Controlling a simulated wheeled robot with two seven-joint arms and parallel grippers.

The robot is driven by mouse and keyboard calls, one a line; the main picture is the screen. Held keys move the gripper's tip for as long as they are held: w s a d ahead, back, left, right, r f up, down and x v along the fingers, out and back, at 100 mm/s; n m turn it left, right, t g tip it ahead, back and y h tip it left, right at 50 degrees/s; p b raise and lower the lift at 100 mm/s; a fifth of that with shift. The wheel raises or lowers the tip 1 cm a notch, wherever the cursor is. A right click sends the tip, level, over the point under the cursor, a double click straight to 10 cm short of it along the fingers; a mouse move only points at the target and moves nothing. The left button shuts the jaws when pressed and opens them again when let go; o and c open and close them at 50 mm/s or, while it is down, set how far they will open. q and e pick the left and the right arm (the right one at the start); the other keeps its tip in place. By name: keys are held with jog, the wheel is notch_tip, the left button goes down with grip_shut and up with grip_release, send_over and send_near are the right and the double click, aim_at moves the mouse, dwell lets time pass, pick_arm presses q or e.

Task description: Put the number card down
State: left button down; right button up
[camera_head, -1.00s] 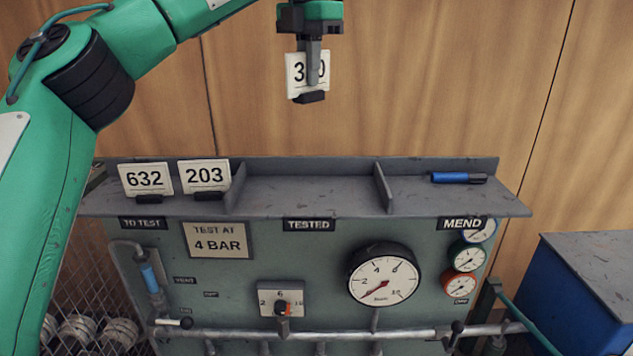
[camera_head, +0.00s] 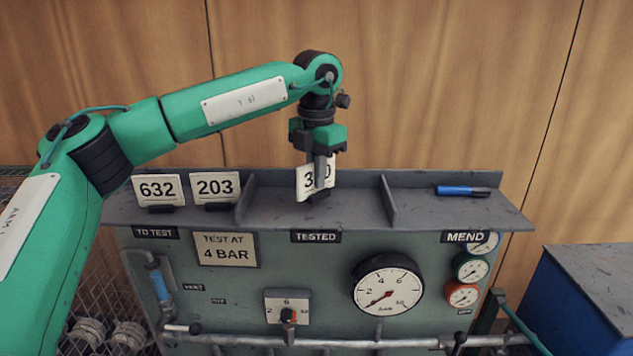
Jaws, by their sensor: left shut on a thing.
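A white number card (camera_head: 303,183) is in my left gripper (camera_head: 319,182), which is shut on it. A finger covers its middle digit; a 3 and a 0 show. The card is slightly tilted, and its dark foot is at or just above the TESTED section of the grey shelf (camera_head: 355,208); I cannot tell if it touches. Cards 632 (camera_head: 158,189) and 203 (camera_head: 215,187) stand upright in the TO TEST section at the left. The TESTED label (camera_head: 316,237) is below the middle section. My right gripper is not in view.
Upright dividers (camera_head: 388,199) split the shelf into sections. A blue marker (camera_head: 462,191) lies in the MEND section at the right. A test panel with a large gauge (camera_head: 387,285) is below. A blue box (camera_head: 580,300) stands at the right.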

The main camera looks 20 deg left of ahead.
aim_at(316, 191)
pick_arm(q)
notch_tip(316, 191, down, 2)
jog(key=shift+f+p, duration=0.25)
jog(key=shift+p, duration=0.2)
jog(key=shift+a+f, duration=0.1)
jog(key=shift+f, duration=0.2)
jog(key=c, duration=1.6)
grip_release()
jog(key=shift+o, duration=0.2)
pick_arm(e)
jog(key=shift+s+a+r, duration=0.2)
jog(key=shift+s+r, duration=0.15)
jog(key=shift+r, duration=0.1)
